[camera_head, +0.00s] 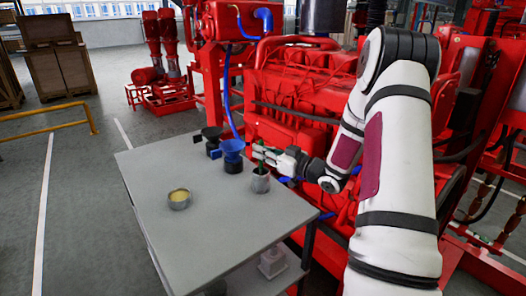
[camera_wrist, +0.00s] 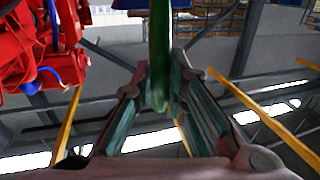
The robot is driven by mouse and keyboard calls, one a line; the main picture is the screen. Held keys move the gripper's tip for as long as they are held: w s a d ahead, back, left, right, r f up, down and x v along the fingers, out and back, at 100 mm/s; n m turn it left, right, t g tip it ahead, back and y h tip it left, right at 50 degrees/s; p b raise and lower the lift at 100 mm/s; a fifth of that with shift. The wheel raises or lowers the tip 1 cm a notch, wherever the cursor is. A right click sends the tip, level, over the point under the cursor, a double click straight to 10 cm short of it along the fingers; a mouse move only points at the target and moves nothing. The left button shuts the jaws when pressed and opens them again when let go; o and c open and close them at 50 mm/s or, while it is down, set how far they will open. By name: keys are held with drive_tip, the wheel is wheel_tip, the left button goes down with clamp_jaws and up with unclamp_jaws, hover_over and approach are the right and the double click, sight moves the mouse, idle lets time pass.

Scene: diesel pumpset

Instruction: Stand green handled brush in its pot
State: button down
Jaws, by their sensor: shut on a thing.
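The green handled brush (camera_head: 261,166) is upright between the fingers of my gripper (camera_head: 262,153) in the head view. Its green handle (camera_wrist: 159,50) also shows between the fingers in the wrist view, running up out of the picture. A small grey pot (camera_head: 260,184) stands on the table directly below the gripper. The lower part of the brush meets the pot's mouth in the picture. I cannot tell how deep it sits inside or whether it touches the bottom. The bristles are hidden.
The grey table (camera_head: 210,235) also holds a blue funnel-shaped thing (camera_head: 232,153), a black one (camera_head: 211,139) and a round tin with yellow contents (camera_head: 179,199). A red engine (camera_head: 300,95) stands close behind the table. The table's front part is clear.

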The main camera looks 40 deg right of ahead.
sight(262, 141)
drive_tip(key=shift+f, duration=0.15)
drive_tip(key=shift+f, duration=0.5)
idle(0.9)
drive_tip(key=c, duration=1.1)
unclamp_jaws()
drive_tip(key=shift+r, duration=0.15)
drive_tip(key=shift+r+p, duration=2.65)
drive_tip(key=shift+r, duration=0.7)
